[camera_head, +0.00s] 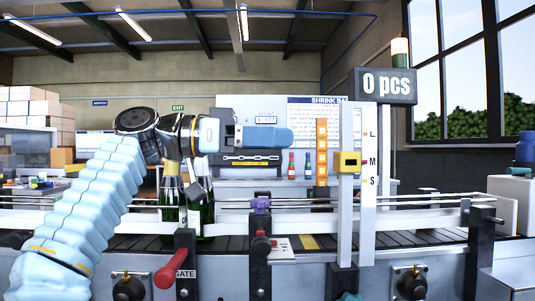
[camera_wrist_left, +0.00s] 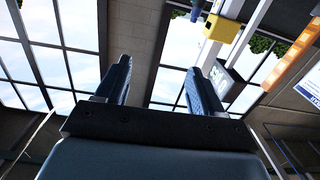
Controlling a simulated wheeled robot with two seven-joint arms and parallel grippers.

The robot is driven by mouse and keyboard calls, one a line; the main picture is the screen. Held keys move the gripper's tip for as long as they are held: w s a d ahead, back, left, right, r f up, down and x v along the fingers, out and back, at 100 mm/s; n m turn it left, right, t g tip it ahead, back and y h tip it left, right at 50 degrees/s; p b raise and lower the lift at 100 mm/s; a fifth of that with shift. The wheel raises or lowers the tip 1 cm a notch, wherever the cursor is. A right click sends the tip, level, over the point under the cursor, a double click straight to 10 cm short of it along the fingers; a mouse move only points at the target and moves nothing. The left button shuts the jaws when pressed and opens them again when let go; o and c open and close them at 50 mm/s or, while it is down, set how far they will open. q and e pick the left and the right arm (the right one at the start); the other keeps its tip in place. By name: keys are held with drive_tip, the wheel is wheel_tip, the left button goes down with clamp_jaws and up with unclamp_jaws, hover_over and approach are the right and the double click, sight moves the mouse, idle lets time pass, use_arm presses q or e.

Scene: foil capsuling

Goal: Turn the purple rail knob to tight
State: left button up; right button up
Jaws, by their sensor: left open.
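The purple rail knob (camera_head: 261,204) sits on top of a dark post at the guide rail, in the middle of the head view. I cannot read its tight or loose state. My left gripper (camera_head: 286,138) is above the knob and apart from it, with its blue fingers pointing right. In the left wrist view the two fingers (camera_wrist_left: 158,82) stand apart with nothing between them, so the gripper is open. The knob does not show in the left wrist view. My right gripper is not in view.
Green bottles (camera_head: 204,216) stand on the conveyor (camera_head: 409,238) left of the knob. A white upright with a yellow block (camera_head: 347,162) and an L, M, S scale (camera_head: 369,170) rises to its right. A red gate handle (camera_head: 171,270) projects at the front left.

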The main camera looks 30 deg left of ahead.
sight(257, 203)
use_arm(q)
drive_tip(key=a+f+n+t+y+b, duration=0.1)
drive_tip(key=f+n+y, duration=0.2)
drive_tip(key=w+a+f+n+t+y+b, duration=0.1)
drive_tip(key=f+n+t+y, duration=0.1)
drive_tip(key=f+n+y, duration=0.1)
drive_tip(key=a+f+n+t+y+b, duration=0.1)
drive_tip(key=f+n+y, duration=0.2)
drive_tip(key=shift+w+a+f, duration=0.15)
drive_tip(key=shift+w+a, duration=0.05)
drive_tip(key=shift+w, duration=0.2)
drive_tip(key=s+a+f+n+t+y+b, duration=0.2)
drive_tip(key=s+f+n+t+y+b, duration=0.15)
drive_tip(key=y, duration=0.65)
drive_tip(key=shift+n+t, duration=0.25)
drive_tip(key=shift+n, duration=0.2)
drive_tip(key=p+x, duration=0.2)
drive_tip(key=x, duration=1)
drive_tip(key=shift+w+a+r, duration=0.1)
drive_tip(key=shift+w, duration=0.25)
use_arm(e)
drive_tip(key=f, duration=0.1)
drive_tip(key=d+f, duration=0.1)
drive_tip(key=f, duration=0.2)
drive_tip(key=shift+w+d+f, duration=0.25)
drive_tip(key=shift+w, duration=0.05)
use_arm(q)
drive_tip(key=c, duration=1)
drive_tip(key=shift+o, duration=0.2)
